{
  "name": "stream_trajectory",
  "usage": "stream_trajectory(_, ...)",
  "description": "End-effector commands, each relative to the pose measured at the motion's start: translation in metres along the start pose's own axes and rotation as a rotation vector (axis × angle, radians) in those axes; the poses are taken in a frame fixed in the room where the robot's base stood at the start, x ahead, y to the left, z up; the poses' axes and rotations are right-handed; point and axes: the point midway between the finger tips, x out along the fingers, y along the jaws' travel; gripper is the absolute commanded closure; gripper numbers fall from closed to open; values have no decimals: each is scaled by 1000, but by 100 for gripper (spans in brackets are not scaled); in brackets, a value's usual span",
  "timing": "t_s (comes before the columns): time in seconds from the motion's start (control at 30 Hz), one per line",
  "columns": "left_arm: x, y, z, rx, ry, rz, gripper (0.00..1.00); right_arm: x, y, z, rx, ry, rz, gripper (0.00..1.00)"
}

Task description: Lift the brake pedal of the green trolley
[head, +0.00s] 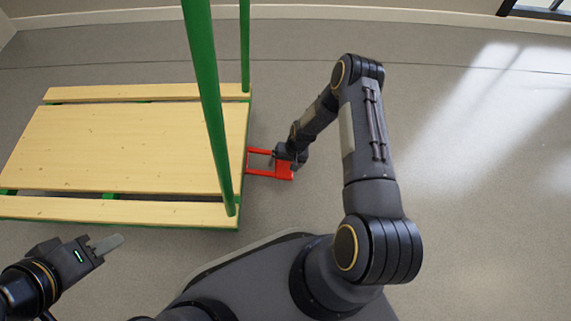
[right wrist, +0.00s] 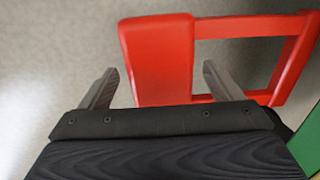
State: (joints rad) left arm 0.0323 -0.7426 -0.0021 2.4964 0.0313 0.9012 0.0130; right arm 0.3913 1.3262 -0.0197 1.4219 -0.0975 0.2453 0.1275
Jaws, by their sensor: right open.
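The green trolley (head: 120,150) has a pale wooden slatted deck and green posts, and stands at the left in the head view. Its red brake pedal (head: 284,173) sticks out from the right side near the floor as an open frame with a wide end plate. In the right wrist view the pedal's plate (right wrist: 160,50) shows between the finger lines of my right gripper (right wrist: 159,67). That gripper is open, and I cannot tell whether it touches the plate. It partly covers the pedal in the head view (head: 279,158). My left gripper (head: 105,244) is in front of the trolley's near edge, away from the pedal; its finger gap is unclear.
Bare grey floor (head: 470,190) lies open to the right of the pedal. A tall green post (head: 208,90) rises close to the pedal on the left. A pale wall base (head: 350,15) runs along the back.

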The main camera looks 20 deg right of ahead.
Motion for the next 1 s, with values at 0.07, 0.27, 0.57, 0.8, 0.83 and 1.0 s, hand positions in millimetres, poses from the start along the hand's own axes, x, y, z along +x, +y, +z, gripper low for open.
stream_trajectory(0.07, 0, 0, 0, 0, 0, 0, 64, 0, 0, 0, 0, 0, 0, 15)
stream_trajectory(0.27, 0, 0, 0, 0, 0, 0, 64, 0, 0, 0, 0, 0, 0, 28)
stream_trajectory(0.57, 0, 0, 0, 0, 0, 0, 64, -1, 0, 0, 0, -1, 0, 67)
stream_trajectory(0.8, -2, 1, -1, 0, 0, 0, 64, -2, -1, 0, -2, -1, 8, 78)
stream_trajectory(0.83, -2, 1, -1, 0, 0, 0, 64, -3, -1, 0, -2, -1, 13, 78)
stream_trajectory(1.0, -9, 4, -4, 0, 0, 0, 64, -13, -5, 0, -8, -1, 72, 78)
